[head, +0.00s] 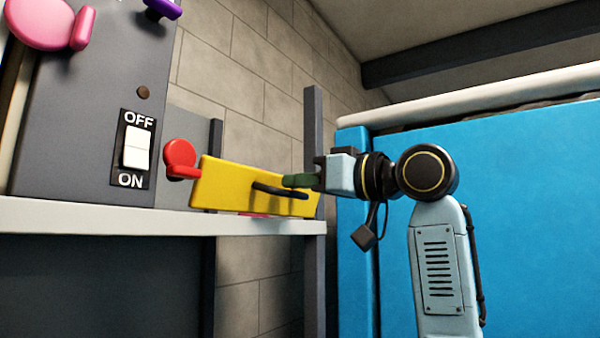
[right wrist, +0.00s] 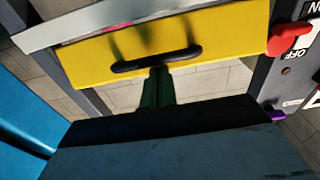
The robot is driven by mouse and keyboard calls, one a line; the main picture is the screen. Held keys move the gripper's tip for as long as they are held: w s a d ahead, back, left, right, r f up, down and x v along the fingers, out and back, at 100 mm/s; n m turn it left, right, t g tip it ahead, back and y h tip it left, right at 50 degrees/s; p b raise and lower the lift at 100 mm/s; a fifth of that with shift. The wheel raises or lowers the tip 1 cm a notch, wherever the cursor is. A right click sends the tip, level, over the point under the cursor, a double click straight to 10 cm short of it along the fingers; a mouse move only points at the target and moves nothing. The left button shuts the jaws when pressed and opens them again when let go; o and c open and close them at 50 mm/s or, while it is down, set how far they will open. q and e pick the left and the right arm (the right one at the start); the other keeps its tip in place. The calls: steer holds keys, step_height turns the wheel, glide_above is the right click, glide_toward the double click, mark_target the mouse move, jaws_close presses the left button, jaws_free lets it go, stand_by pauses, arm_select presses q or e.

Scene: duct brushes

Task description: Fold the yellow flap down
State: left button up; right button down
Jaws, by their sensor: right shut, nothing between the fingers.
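The yellow flap (head: 228,184) stands at the end of the white ledge, its broad face and black bar handle (head: 270,188) in view. It also fills the top of the right wrist view (right wrist: 225,35), with the handle (right wrist: 130,66) along its edge. My right gripper (head: 290,181) reaches in from the right. Its green fingers are shut and empty, with their tips at the middle of the handle in the right wrist view (right wrist: 157,73). I cannot tell whether they touch it. The fingers cover part of the flap. My left gripper is not in view.
A red knob (head: 179,156) sits at the flap's left end. A grey panel with an OFF/ON switch (head: 137,147) and pink (head: 40,22) and purple knobs stands further left. A dark post (head: 314,120) rises behind the flap. A large blue panel (head: 530,200) stands behind my right arm.

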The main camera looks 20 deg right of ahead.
arm_select(q)
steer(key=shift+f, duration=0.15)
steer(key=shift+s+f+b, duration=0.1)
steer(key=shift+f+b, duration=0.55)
steer(key=shift+b, duration=0.15)
